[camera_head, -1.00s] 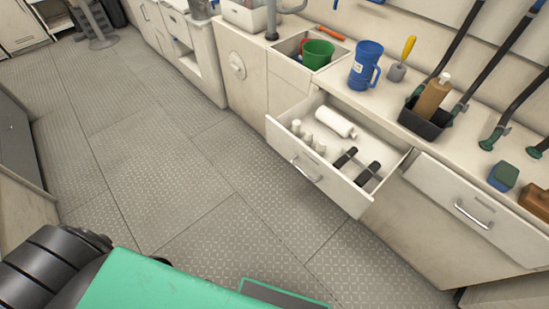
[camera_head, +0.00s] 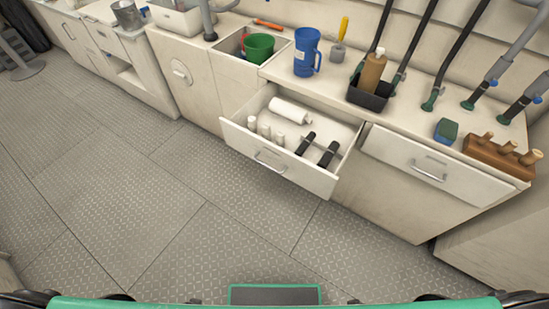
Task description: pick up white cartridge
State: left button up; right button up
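A white cartridge (camera_head: 290,111) lies on its side at the back left of an open drawer (camera_head: 270,160) in the counter cabinet. Several small white cylinders (camera_head: 265,129) stand in a row along the drawer's left front. Two black-handled items (camera_head: 327,154) lie in the drawer's right part, apart from the cartridge. Neither of my grippers shows in the head view; only dark parts of my arms show at the bottom corners.
A blue mug (camera_head: 306,54), a green cup (camera_head: 259,48) in a recessed bin, and a brown bottle (camera_head: 373,70) in a black tray (camera_head: 369,96) are on the counter. A wooden block with pegs (camera_head: 500,157) sits at right. The metal floor before the drawer is clear.

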aim_at(294, 114)
jog(key=z, duration=0.45)
jog(key=j+z, duration=0.15)
jog(key=z, duration=0.3)
jog(key=j+z, duration=0.1)
jog(key=z, duration=0.35)
jog(key=j+z, duration=0.25)
jog(key=j, duration=0.15)
jog(key=k+j+z, duration=0.25)
jog(key=j, duration=0.15)
jog(key=j+z, duration=0.25)
jog(key=j, duration=0.15)
jog(key=k+j+z, duration=0.25)
jog(key=j, duration=0.55)
jog(key=i, duration=0.35)
